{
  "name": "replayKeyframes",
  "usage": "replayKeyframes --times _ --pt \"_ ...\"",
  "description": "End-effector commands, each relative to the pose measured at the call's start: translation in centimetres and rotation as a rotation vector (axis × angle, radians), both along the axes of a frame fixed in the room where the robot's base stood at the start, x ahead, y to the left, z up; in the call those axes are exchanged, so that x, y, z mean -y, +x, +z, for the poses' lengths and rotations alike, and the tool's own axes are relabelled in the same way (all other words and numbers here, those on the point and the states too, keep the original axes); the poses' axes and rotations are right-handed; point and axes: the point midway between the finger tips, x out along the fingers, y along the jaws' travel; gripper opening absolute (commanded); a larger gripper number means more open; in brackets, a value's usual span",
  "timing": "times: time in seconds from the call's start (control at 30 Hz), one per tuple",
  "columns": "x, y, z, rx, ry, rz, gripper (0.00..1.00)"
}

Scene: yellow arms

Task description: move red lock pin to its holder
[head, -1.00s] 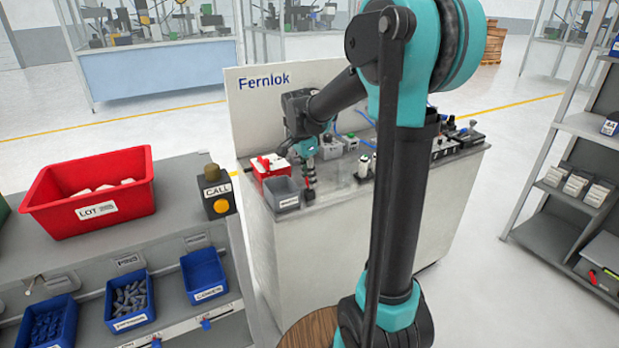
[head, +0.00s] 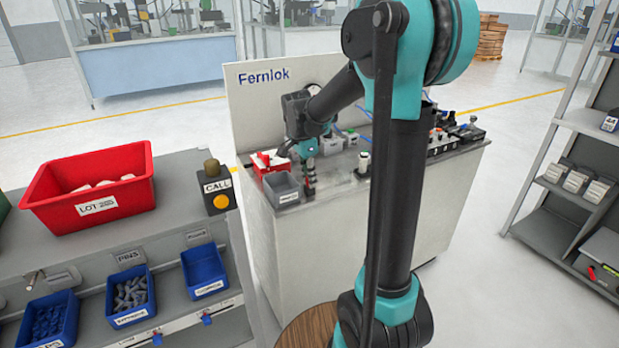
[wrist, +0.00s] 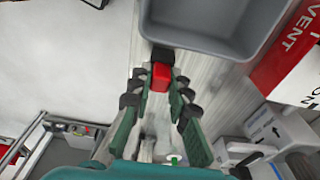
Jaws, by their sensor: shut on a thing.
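My gripper (wrist: 160,84) is shut on the red lock pin (wrist: 160,76), whose red block-like end shows between the fingers in the wrist view. A small dark block (wrist: 162,54) sits just beyond the pin; I cannot tell whether it is the pin's holder or whether they touch. In the head view my gripper (head: 309,181) points down at the front of the Fernlok bench (head: 350,207), just right of a grey bin. The pin is too small there to make out clearly.
The grey bin (head: 284,198) stands close beside my gripper, and its wall (wrist: 192,46) shows in the wrist view. A red-and-white box (head: 268,163) is behind it. A white-capped post (head: 363,163) stands to the right. The bench's front edge is near.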

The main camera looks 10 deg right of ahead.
Motion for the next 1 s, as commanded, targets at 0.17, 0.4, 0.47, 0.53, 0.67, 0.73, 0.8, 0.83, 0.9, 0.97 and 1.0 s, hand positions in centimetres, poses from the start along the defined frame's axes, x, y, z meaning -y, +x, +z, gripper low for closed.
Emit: replayKeyframes --times 0.17,0.4,0.47,0.53,0.67,0.73,0.8,0.83,0.9,0.97,1.0 --pt "0.00 0.00 0.01 0.000 0.000 0.000 0.21" --pt "0.00 0.00 0.01 0.000 0.000 0.000 0.41" --pt "0.00 0.00 0.01 0.000 0.000 0.000 0.41" --pt "0.00 0.00 0.01 0.000 0.000 0.000 0.41" --pt "0.00 0.00 0.01 0.000 0.000 0.000 0.41" --pt "0.00 0.00 0.01 0.000 0.000 0.000 0.41" --pt "0.00 0.00 0.01 0.000 0.000 0.000 0.41" --pt "0.00 0.00 0.01 0.000 0.000 0.000 0.41" --pt "0.00 0.00 0.07 0.000 0.000 0.000 0.41" --pt "0.00 0.01 0.36 0.000 0.000 0.000 0.41" --pt "0.00 0.02 0.72 0.000 0.000 0.000 0.41"
